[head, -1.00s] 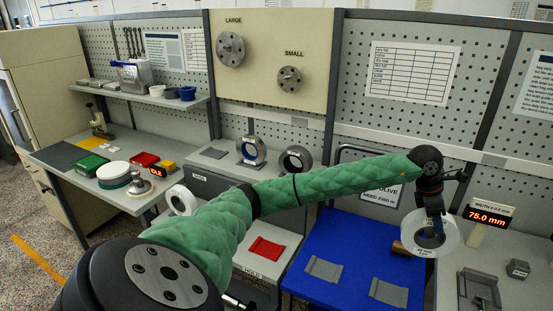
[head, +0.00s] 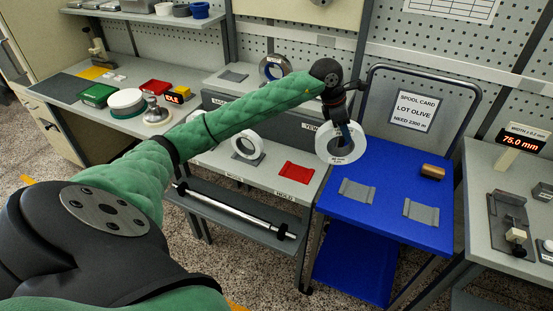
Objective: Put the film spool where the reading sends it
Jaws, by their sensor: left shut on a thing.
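My left gripper (head: 343,131) is shut on a white film spool (head: 335,155), a ring with a dark-printed label. It holds the spool upright above the back left corner of the blue cart (head: 385,222). A display on the right bench (head: 523,140) reads 75.0 mm, under the label "WIDTH ± 0.2 mm". A spool card (head: 413,108) on the cart's frame reads "LOT OLIVE, NEED 2300 M". The cart carries two empty grey cradles (head: 357,191) (head: 421,212). A red cradle (head: 295,172) on the middle bench, beside a "HOLD" label, is empty. My right gripper is out of view.
Another white spool (head: 247,143) stands in a cradle on the middle bench. A further spool (head: 274,66) stands on the raised shelf behind, near an empty cradle (head: 235,76). A brown cylinder (head: 432,172) lies on the cart. A metal shaft (head: 240,212) lies below the bench.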

